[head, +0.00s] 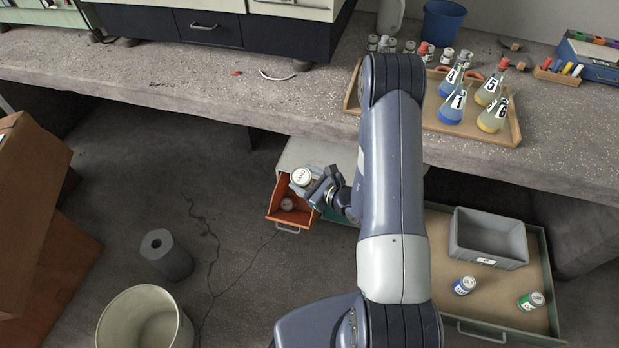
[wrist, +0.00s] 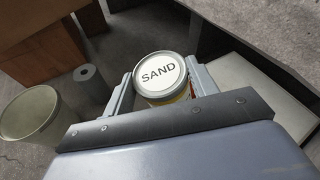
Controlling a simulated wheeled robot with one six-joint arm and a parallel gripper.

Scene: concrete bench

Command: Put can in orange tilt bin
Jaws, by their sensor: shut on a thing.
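The can (head: 300,177) has a white lid marked SAND. It also shows in the wrist view (wrist: 161,76), upright between the two fingers. My gripper (head: 312,184) is shut on the can and holds it over the orange tilt bin (head: 274,211). In the wrist view my gripper (wrist: 160,84) has one finger on each side of the can. The bin is tipped out below the bench, with a handle on its front. The can and gripper hide part of the bin in the head view.
A drawer (head: 440,225) stands open at the right, holding a grey crate (head: 488,255), a blue-labelled can (head: 464,285) and a green-labelled can (head: 531,300). A dark cylinder (head: 166,262) and a pale bucket (head: 140,318) stand on the floor at left. Flasks stand on a bench tray (head: 440,128).

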